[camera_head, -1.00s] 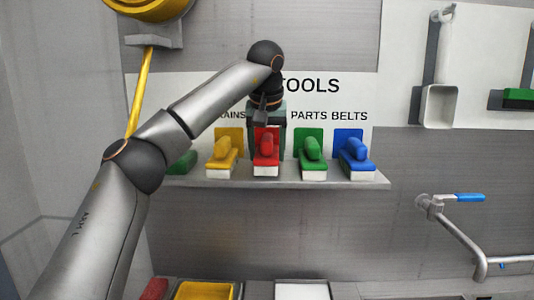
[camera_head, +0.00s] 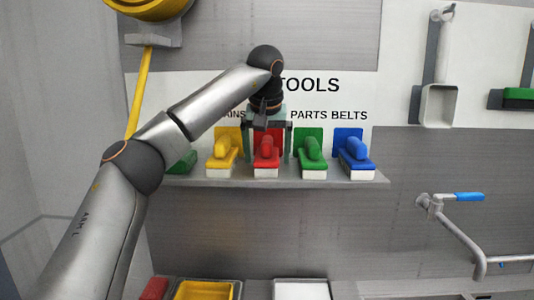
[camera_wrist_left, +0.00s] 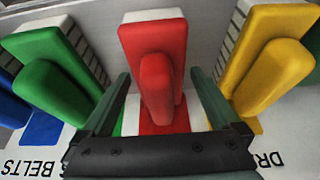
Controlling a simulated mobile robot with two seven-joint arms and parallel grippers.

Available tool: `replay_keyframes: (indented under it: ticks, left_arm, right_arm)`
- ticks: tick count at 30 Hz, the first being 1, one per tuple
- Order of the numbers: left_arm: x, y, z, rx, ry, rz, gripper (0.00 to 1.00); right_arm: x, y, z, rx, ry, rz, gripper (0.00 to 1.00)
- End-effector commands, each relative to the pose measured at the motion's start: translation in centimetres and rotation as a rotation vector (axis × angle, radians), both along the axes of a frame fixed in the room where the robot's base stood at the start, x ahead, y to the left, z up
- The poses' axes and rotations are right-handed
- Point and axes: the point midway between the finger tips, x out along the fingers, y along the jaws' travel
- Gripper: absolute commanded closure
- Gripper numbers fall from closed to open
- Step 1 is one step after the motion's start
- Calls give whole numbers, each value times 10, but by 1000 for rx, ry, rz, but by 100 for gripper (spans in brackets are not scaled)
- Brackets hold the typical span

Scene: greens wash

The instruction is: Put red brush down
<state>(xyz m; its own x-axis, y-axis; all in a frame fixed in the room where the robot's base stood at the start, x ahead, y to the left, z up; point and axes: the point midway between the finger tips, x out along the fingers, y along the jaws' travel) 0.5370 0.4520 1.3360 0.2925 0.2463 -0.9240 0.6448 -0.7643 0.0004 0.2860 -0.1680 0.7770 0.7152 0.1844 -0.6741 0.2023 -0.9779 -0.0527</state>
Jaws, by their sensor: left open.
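The red brush (camera_head: 266,152) stands on the shelf in front of a red patch on the wall, between the yellow and green brushes. It also shows in the left wrist view (camera_wrist_left: 156,75), with its handle between the fingers. My left gripper (camera_head: 267,145) is open around the red brush, one finger on each side. In the left wrist view the two fingers (camera_wrist_left: 161,90) stand apart from the handle, with gaps on both sides. My right gripper is not in view.
The shelf (camera_head: 290,180) also holds a yellow brush (camera_head: 223,152), a green brush (camera_head: 311,152) and a blue brush (camera_head: 355,152) close by. Another green item (camera_head: 181,162) is partly behind my arm. A faucet with a blue lever (camera_head: 465,197) is at right.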

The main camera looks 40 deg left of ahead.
Motion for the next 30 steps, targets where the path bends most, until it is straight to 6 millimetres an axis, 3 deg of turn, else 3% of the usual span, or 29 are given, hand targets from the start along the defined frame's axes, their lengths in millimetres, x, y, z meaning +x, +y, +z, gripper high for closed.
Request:
replay_keyframes:
  ticks: [5,17,30]
  left_arm:
    - [-5,-5,17,0,-4,-1,3]
    - [-37,-21,97,3,-6,1,3]
    - [-43,-26,114,0,0,-2,3]
  right_arm:
    - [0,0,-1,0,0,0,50]
    - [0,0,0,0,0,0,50]
    - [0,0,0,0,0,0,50]
